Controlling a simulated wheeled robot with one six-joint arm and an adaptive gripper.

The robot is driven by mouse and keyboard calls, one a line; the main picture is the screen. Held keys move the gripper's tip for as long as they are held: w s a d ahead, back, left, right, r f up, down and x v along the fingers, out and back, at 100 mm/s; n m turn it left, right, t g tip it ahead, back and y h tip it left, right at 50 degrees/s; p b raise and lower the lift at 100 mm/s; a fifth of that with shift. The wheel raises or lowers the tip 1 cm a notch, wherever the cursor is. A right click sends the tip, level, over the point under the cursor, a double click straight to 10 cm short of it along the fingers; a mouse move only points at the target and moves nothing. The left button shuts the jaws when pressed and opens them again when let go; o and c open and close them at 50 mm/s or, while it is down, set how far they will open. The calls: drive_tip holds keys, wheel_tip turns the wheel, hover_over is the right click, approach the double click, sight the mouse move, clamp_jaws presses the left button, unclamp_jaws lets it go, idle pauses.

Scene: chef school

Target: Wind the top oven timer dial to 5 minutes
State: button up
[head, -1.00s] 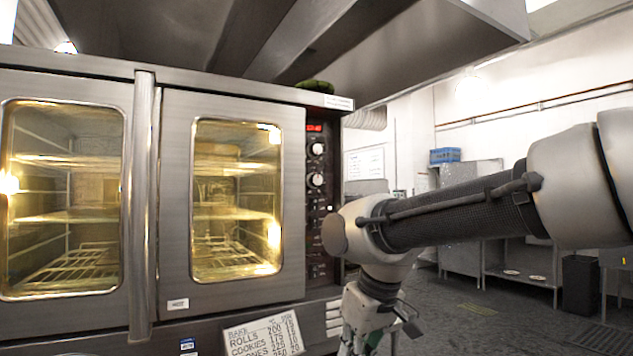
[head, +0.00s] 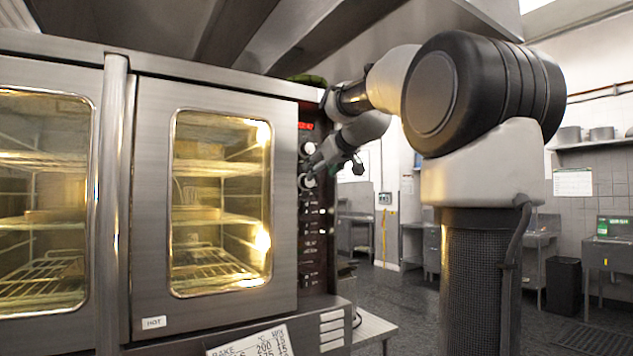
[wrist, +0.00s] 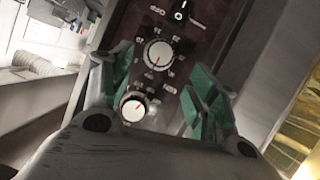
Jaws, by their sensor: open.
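The oven's dark control panel (head: 315,240) stands right of the glass door. It carries two white dials, an upper one (head: 307,148) and a lower one (head: 306,182). In the wrist view, a larger white dial (wrist: 158,53) with a red pointer lies ahead between the fingers, and a smaller white dial (wrist: 133,108) lies nearer the palm. I cannot read their numbers or tell which is the timer. My gripper (wrist: 160,78) is open, its green-padded fingers apart, with nothing held. In the head view it reaches the panel near the dials, partly hidden by my wrist.
A black knob (wrist: 180,12) and small switches share the panel. The steel oven door (head: 215,300) is closed beside it. A red display (head: 306,126) is lit above the dials. A steel hood (head: 320,35) hangs overhead. Open floor lies to the right.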

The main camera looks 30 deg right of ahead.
sight(307, 182)
drive_tip(key=x, duration=0.7)
drive_tip(key=shift+w, duration=0.25)
drive_tip(key=shift+f, duration=0.15)
drive_tip(key=c, duration=1)
